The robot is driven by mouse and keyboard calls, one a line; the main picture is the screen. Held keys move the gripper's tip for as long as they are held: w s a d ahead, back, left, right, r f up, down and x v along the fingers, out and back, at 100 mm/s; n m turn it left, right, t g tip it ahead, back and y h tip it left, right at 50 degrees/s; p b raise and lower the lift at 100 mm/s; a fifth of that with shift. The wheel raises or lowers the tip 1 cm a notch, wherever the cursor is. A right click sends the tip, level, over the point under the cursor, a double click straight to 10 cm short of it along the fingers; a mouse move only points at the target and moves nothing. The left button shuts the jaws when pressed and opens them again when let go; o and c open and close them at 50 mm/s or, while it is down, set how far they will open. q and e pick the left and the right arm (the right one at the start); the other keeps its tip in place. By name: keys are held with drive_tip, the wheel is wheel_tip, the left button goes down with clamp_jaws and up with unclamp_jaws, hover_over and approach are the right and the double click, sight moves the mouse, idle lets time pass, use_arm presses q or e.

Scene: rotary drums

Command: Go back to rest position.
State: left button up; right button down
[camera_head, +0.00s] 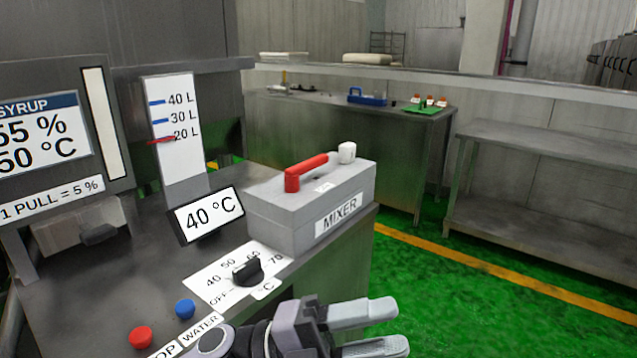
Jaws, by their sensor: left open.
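My left gripper (385,329) is at the bottom centre of the head view. Its two light grey fingers are apart, with nothing between them, and point right. It is in front of the steel machine counter (110,285), near the temperature dial (247,271), and does not appear to touch it. My right gripper is not in view.
A grey mixer box (290,215) with a red lever (306,170) stands on the counter. Red (141,337) and blue (185,308) buttons sit at the front. A display (207,214) reads 40 °C. Green floor (440,300) is clear to the right, before a steel table (550,180).

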use_arm(q)
drive_tip(key=w+a+f+n+t+y+p, duration=0.1)
drive_tip(key=w+a+f+n+t+y, duration=0.35)
drive_tip(key=n+t, duration=0.6)
drive_tip(key=w+a+f+n+t+y, duration=0.2)
drive_tip(key=a+f+n+t+y, duration=0.5)
drive_tip(key=n, duration=0.6)
drive_tip(key=s+a+f+n+g+y, duration=0.2)
drive_tip(key=s+a+f+n+y, duration=0.2)
drive_tip(key=s+a+f, duration=0.3)
drive_tip(key=s+a+f+n+g+y+p, duration=0.1)
drive_tip(key=s+a+f+n+g+y, duration=0.2)
drive_tip(key=s+a+f, duration=0.5)
wheel_tip(320, 180, down, 6)
drive_tip(key=shift+f+n+y, duration=0.15)
drive_tip(key=shift+n+y, duration=0.4)
drive_tip(key=shift+n, duration=0.5)
drive_tip(key=shift+w+g, duration=0.1)
drive_tip(key=shift+g, duration=0.15)
